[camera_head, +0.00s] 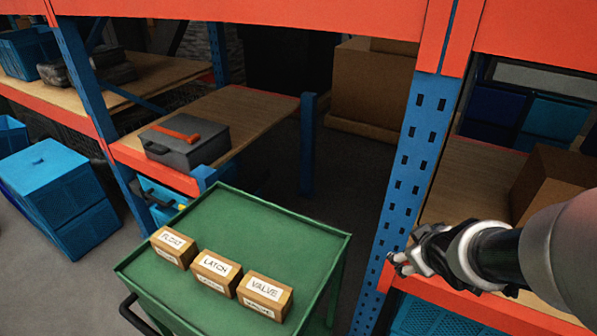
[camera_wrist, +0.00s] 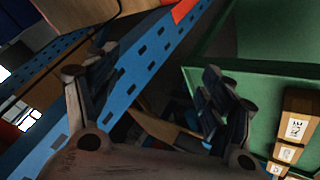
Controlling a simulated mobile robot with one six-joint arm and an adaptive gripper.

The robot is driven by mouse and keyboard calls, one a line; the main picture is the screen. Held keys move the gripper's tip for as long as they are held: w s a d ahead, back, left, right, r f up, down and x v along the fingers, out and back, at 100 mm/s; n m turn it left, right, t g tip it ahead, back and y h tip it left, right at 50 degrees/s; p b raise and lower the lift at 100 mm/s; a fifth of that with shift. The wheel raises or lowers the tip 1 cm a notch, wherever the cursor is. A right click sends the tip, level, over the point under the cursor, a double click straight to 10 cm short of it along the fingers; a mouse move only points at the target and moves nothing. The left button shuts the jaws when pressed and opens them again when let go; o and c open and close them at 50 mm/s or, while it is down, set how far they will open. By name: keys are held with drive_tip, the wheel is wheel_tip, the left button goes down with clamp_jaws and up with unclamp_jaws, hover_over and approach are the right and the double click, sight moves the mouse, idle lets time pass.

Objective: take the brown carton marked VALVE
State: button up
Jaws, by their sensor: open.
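The brown carton marked VALVE (camera_head: 265,295) stands on the green cart top (camera_head: 290,238), at the right end of a row of three. My gripper (camera_head: 398,264) is open and empty, right of the cart and in front of the blue rack post. In the wrist view its fingers (camera_wrist: 160,72) are spread apart. A brown carton with white labels (camera_wrist: 293,128) shows at the right edge there; its label is hard to read.
A blue perforated rack post (camera_head: 408,165) stands close behind my gripper, with an orange shelf beam (camera_head: 480,302) beside it. A grey toolbox (camera_head: 185,140) sits on a wooden shelf behind the cart. The cart's back and right top are clear.

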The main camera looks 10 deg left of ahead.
drive_tip(key=w+a+f+n+y+p, duration=0.2)
drive_tip(key=a+f+n+y, duration=0.15)
drive_tip(key=f, duration=0.25)
drive_tip(key=n+g+y+p, duration=0.4)
drive_tip(key=y, duration=0.6)
approach(272, 292)
drive_tip(key=b+x, duration=0.1)
drive_tip(key=x, duration=0.2)
drive_tip(key=b+x, duration=0.2)
drive_tip(key=x, duration=0.1)
drive_tip(key=shift+f, duration=0.35)
drive_tip(key=shift+y, duration=0.25)
drive_tip(key=shift+b+x, duration=0.8)
drive_tip(key=shift+x, duration=2.3)
drive_tip(key=shift+r, duration=0.25)
drive_tip(key=shift+c, duration=0.6)
drive_tip(key=c, duration=1.2)
